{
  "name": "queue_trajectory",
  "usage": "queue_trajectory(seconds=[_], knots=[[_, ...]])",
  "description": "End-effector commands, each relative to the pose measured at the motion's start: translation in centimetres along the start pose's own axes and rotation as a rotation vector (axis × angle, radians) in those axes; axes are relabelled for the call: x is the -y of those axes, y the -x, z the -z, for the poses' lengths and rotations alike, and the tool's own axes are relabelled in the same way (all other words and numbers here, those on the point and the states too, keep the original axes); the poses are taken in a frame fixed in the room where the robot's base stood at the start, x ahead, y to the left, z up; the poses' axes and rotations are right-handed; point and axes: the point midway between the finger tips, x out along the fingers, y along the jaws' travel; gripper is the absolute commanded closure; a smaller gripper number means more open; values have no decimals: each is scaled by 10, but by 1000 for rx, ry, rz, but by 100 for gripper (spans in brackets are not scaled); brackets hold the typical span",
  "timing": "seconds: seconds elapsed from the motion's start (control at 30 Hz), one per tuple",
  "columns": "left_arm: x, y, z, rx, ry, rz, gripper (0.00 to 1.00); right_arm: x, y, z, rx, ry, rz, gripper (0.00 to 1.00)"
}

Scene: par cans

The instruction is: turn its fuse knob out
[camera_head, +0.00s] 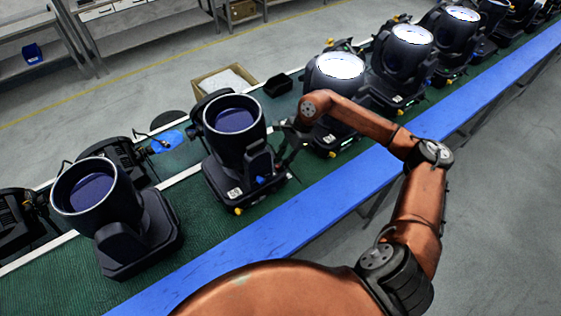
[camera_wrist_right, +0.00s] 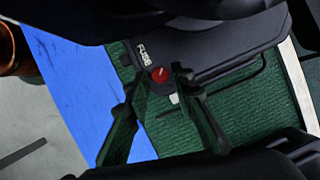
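The red fuse knob (camera_wrist_right: 159,75) sits beside a white FUSE label on the dark base of a moving-head lamp, in the right wrist view. My right gripper (camera_wrist_right: 160,84) is open, its two dark fingers apart with the knob showing between their tips. I cannot tell whether either finger touches it. In the head view my right gripper (camera_head: 285,154) is at the right side of an unlit lamp (camera_head: 234,118), low by its base. The knob is too small to make out there. My left gripper is not in view.
The lamps stand in a row on a green conveyor (camera_head: 60,258) with a blue front rail (camera_head: 290,222). Another unlit lamp (camera_head: 130,222) stands to the left, and a lit lamp (camera_head: 340,67) stands close to the right. A cardboard box (camera_head: 222,82) lies behind the belt.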

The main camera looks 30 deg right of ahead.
Motion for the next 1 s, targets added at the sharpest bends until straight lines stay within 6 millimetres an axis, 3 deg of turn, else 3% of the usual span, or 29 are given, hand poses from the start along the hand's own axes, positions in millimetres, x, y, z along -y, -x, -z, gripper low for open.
queue_trajectory(seconds=[0.37, 0.67, 1.0], knots=[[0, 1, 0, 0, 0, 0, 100, 0, -6, 0, 1, 0, 1, 78], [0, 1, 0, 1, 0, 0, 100, 0, -6, 0, 1, 0, 1, 99], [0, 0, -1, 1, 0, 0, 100, 0, -6, 0, 0, -11, 6, 100]])
